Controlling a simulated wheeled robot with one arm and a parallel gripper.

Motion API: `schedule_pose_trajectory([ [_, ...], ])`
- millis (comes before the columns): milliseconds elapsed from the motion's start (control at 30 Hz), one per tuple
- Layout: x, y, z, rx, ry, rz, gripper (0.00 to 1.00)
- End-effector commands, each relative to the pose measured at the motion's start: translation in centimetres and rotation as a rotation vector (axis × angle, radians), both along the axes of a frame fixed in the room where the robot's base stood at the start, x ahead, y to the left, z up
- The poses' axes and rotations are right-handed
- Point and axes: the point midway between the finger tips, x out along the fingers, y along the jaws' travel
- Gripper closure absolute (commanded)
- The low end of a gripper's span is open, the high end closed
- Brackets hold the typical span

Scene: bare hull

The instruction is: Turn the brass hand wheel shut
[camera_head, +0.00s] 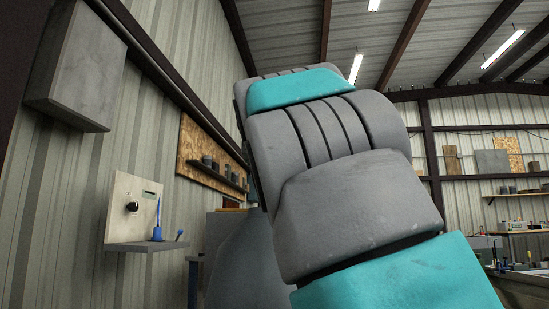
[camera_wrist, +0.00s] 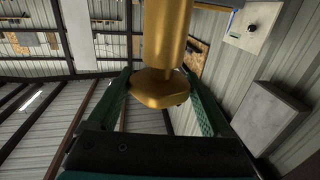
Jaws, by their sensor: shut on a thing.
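In the wrist view my gripper (camera_wrist: 160,84) has a dark green finger on each side of a brass-coloured piece (camera_wrist: 165,40) and is shut on it. The piece is a smooth, thick cylinder with a broader, faceted end towards the camera. It runs up out of the top of the picture. I cannot make out a wheel rim or spokes, so I cannot tell whether this is part of the hand wheel. In the head view my own grey and teal arm fills the middle, and neither my gripper nor any brass shows.
A pale panel (camera_head: 125,193) with a black knob and a small shelf holding a blue tool is on the left wall. A grey box (camera_head: 78,65) is mounted above it. A wooden board (camera_head: 200,150) with a shelf is farther along. A cluttered bench (camera_head: 520,268) stands at right.

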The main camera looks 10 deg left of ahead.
Motion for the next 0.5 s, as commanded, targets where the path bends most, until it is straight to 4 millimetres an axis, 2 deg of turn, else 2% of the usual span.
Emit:
schedule_pose_trajectory([
  [500, 0.11, 0.02, 0.90, -0.004, -0.002, -0.429, 0.72],
])
